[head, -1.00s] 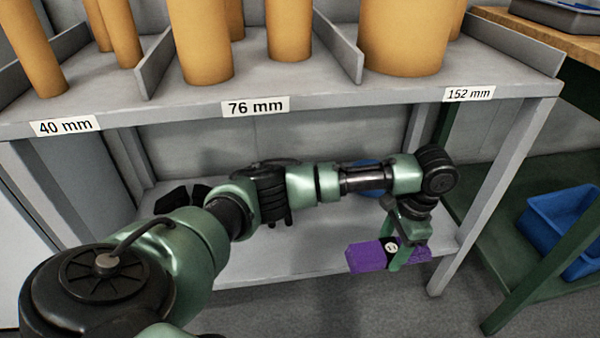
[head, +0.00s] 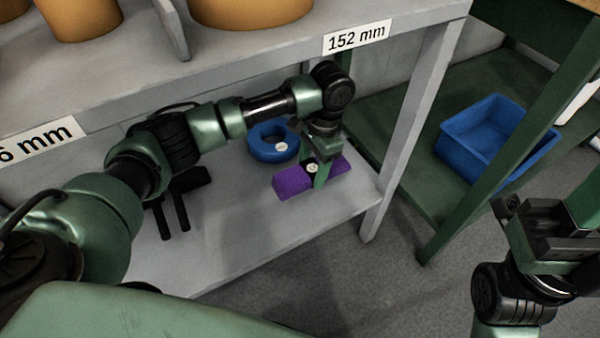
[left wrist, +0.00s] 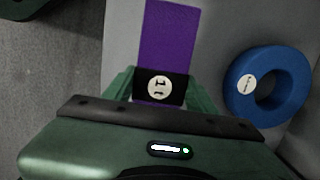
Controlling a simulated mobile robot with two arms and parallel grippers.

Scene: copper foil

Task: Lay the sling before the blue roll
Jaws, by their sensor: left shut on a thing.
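The purple sling (head: 292,183) is a folded bundle with a dark band and a round white tag at its middle. My left gripper (head: 320,176) is shut around this middle, over the lower shelf (head: 230,235) near its front right. I cannot tell whether the sling touches the shelf. The blue roll (head: 262,151) lies flat on the shelf, behind and left of the sling, apart from it. The left wrist view shows the sling (left wrist: 170,45) between the fingers and the roll (left wrist: 240,102) to its right. My right gripper (head: 550,220) is at the right edge; its jaws are unclear.
The upper shelf with orange tubes (head: 80,18) and a 152 mm label (head: 356,37) overhangs the lower shelf. A grey post (head: 415,125) stands right of the sling. A blue bin (head: 490,145) sits on a green rack.

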